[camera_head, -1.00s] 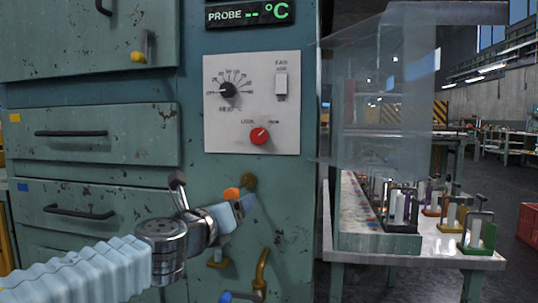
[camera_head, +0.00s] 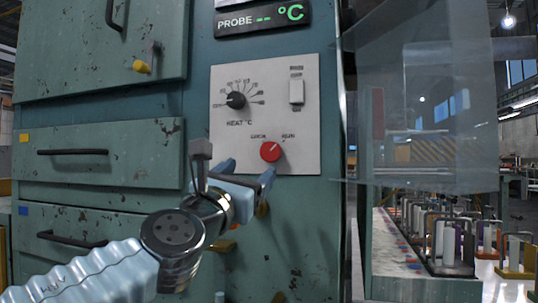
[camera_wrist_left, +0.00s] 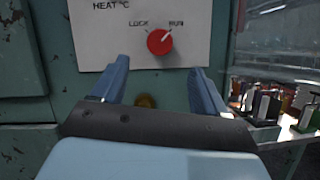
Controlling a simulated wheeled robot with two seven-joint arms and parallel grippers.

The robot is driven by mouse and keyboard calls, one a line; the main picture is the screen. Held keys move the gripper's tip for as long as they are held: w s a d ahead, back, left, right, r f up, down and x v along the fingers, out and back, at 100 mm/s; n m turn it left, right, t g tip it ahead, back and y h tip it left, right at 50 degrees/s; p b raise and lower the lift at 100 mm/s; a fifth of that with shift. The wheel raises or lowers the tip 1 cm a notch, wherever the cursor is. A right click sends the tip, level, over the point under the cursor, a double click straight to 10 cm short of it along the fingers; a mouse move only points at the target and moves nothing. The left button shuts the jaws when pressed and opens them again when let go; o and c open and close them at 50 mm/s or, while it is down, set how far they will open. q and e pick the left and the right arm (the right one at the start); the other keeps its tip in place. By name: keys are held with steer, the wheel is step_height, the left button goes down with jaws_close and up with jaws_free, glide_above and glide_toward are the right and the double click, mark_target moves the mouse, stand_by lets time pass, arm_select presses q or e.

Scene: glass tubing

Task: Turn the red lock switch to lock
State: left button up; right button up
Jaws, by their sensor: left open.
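The red lock switch (camera_head: 270,151) is a round knob low on a pale control panel (camera_head: 228,144). It also shows in the left wrist view (camera_wrist_left: 160,42), with LOCK printed at its upper left and RUN at its upper right. Its white pointer mark aims up and right, towards RUN. My left gripper (camera_head: 250,178) is open and empty, just below the knob and apart from it. In the left wrist view its two blue fingers (camera_wrist_left: 155,80) stand left and right, below the knob. My right gripper is not in view.
A black heat dial (camera_head: 236,100) and a white rocker switch (camera_head: 297,91) sit above the knob. Green drawers (camera_head: 95,150) with dark handles fill the left. A clear shield (camera_head: 410,100) hangs at the right, above a bench (camera_head: 400,240) with several small fixtures.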

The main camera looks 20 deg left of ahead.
mark_target(270, 152)
arm_select(q)
steer(key=p+x, duration=0.3)
steer(key=x, duration=0.7)
steer(key=shift+w+r+p, duration=0.1)
steer(key=shift+w+p, duration=0.1)
steer(key=shift+p, duration=0.2)
steer(key=c, duration=1.1)
